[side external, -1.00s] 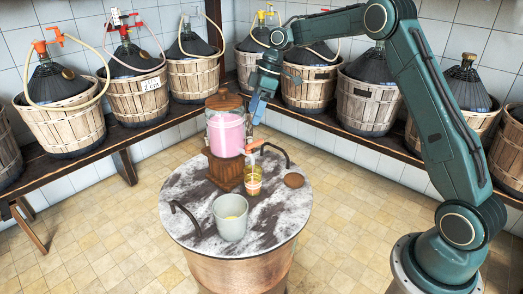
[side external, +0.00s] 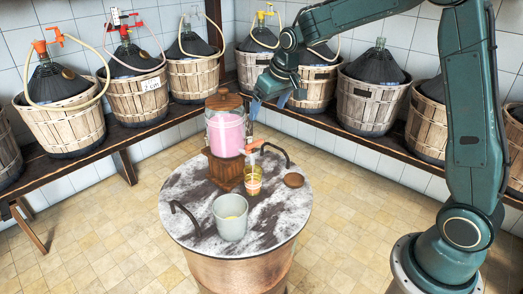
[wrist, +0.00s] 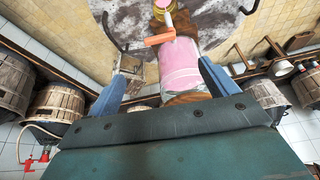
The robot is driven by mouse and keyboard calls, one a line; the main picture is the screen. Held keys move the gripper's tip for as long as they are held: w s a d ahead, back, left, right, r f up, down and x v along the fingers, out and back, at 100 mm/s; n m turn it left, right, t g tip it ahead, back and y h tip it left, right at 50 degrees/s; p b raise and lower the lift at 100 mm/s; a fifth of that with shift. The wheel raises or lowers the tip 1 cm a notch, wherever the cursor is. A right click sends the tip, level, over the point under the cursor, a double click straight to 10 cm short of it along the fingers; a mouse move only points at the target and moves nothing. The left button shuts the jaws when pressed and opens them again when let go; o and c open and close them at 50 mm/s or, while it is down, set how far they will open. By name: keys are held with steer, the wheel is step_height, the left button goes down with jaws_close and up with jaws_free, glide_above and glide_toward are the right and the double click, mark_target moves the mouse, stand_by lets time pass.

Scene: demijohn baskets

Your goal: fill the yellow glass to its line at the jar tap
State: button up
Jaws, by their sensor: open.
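The jar (side external: 226,135) holds pink liquid and stands on a wooden base on the round table, with a wooden lid on top. Its tap has an orange-red handle (side external: 254,146), which also shows in the wrist view (wrist: 158,40). The yellow glass (side external: 253,184) stands upright on the table under the tap; its rim shows at the top of the wrist view (wrist: 163,4). Its line and exact level are too small to read. My gripper (side external: 269,103) is open and empty, above and behind the tap. In the wrist view its blue fingers (wrist: 163,72) appear either side of the jar.
Dark curved handles (side external: 184,215) rise from the marble tabletop (side external: 190,185). Basketed demijohns (side external: 135,98) line the wall benches.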

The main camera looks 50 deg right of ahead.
mark_target(254, 142)
steer(key=shift+w+f, duration=0.1)
steer(key=shift+f, duration=0.05)
steer(key=x, duration=1.3)
steer(key=shift+f, duration=0.2)
steer(key=c, duration=1)
steer(key=shift+w+d+n, duration=0.1)
steer(key=shift+w+n, duration=0.05)
steer(key=shift+n, duration=0.55)
steer(key=o, duration=1)
